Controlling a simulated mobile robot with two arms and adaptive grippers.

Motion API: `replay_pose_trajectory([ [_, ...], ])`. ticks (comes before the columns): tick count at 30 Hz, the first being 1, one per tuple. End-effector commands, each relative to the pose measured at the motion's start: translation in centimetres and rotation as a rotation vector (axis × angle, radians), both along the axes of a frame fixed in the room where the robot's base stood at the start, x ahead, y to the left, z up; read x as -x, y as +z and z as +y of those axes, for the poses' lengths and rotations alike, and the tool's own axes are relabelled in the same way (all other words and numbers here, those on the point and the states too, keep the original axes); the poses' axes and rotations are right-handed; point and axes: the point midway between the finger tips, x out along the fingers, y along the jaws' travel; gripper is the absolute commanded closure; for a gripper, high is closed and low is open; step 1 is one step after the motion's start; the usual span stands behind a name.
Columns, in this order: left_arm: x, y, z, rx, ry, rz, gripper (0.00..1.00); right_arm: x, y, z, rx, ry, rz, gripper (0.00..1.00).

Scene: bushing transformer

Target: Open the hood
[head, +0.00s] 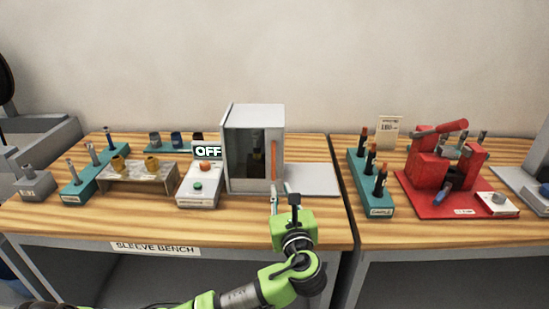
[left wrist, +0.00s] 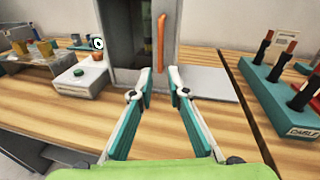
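The hood (head: 255,115) is a light grey box on the sleeve bench with a dark glass front (head: 247,155), which looks shut. An orange vertical handle (head: 274,160) is at the right of its front; the handle also shows in the left wrist view (left wrist: 160,38). My left gripper (head: 283,192) is in front of the hood, below and near the handle. In the left wrist view its two fingers (left wrist: 161,76) are apart with nothing between them, and the handle lies beyond the gap. My right gripper is not in view.
A control box (head: 199,188) with red and green buttons and an "OFF" sign stands left of the hood. A flat grey plate (head: 313,179) lies to its right. Teal racks, a teal cable stand (head: 378,211) and a red press (head: 430,170) stand farther out. The bench front is clear.

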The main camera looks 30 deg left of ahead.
Motion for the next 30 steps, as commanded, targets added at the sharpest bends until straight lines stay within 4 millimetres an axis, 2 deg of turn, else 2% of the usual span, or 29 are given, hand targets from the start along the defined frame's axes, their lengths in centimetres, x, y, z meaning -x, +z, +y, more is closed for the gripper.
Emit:
replay_pose_trajectory([
  [2, -0.5, 1.5, 0.2, -0.077, 0.003, 0.007, 0.84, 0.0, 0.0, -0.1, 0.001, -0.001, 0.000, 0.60],
  [5, -0.9, 2.1, 0.5, -0.117, 0.007, 0.015, 0.84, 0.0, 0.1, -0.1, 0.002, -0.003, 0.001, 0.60],
  [11, -2.7, 2.3, 2.3, -0.121, 0.010, 0.017, 0.84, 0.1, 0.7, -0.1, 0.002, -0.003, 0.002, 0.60],
  [24, -9.1, 2.2, 8.2, -0.117, 0.009, 0.017, 0.84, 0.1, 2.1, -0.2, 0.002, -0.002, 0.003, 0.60],
  [30, -10.5, 2.1, 9.4, -0.115, 0.006, 0.016, 0.84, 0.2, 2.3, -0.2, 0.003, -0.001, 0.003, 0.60],
])
